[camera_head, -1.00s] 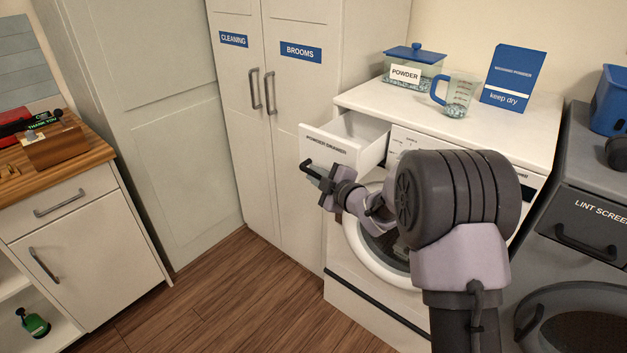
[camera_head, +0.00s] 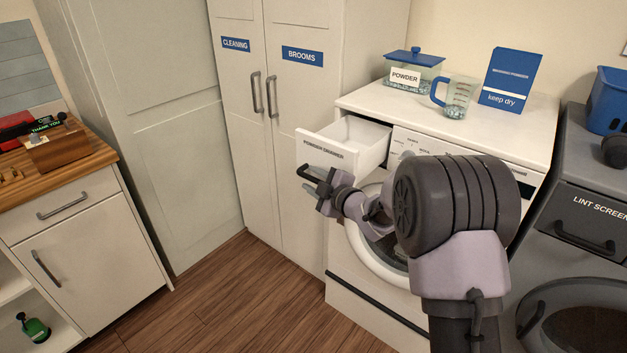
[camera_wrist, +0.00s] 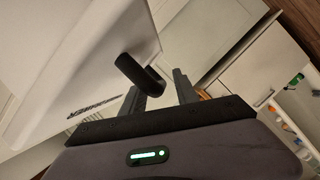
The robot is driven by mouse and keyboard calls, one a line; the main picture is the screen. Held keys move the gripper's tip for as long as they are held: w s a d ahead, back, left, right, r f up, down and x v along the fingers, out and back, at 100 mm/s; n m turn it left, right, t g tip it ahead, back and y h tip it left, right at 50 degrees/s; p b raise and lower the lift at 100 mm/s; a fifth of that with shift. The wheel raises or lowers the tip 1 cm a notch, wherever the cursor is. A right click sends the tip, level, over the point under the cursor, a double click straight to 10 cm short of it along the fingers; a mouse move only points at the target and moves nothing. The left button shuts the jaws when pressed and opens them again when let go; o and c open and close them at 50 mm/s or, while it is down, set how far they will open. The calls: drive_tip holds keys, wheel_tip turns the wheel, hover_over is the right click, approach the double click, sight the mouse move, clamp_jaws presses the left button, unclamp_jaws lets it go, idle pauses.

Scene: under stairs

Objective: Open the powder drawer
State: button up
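The powder drawer (camera_head: 323,153) is the white, labelled drawer at the upper left of the washing machine. It stands well out, and its empty-looking inside shows from above. Its dark bar handle (camera_head: 309,174) is on the front and also shows in the wrist view (camera_wrist: 138,73). My gripper (camera_head: 318,194) is at the handle, just in front of the drawer. In the wrist view its two fingers (camera_wrist: 160,88) stand apart, with the handle's end close to their tips. Part of the handle is hidden by the fingers.
A lidded powder box (camera_head: 413,72), a measuring jug (camera_head: 456,98) and a blue-and-white carton (camera_head: 508,82) stand on the washer top (camera_head: 480,128). A tall cupboard (camera_head: 290,110) stands left of the washer. The wood floor (camera_head: 235,295) in front is clear.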

drive_tip(key=p+v, duration=0.3)
drive_tip(key=v, duration=1.4)
drive_tip(key=shift+s+p, duration=0.2)
drive_tip(key=shift+p, duration=0.2)
drive_tip(key=shift+d, duration=0.15)
drive_tip(key=s+d+r+m+g+h, duration=0.1)
drive_tip(key=s+d+r+m+h, duration=0.5)
drive_tip(key=d+r+m+h, duration=0.45)
drive_tip(key=s+a+f+m+g+y, duration=0.1)
drive_tip(key=s+m, duration=0.3)
drive_tip(key=s, duration=0.4)
drive_tip(key=s+a+f+m+g+y, duration=0.1)
drive_tip(key=s+a+m+g, duration=0.2)
drive_tip(key=s, duration=0.5)
drive_tip(key=s+a+m+g+y, duration=0.2)
drive_tip(key=s+a+m, duration=0.2)
drive_tip(key=s, duration=0.5)
drive_tip(key=shift+a+f+m, duration=0.25)
drive_tip(key=shift+f+m, duration=0.15)
drive_tip(key=shift+m, duration=0.15)
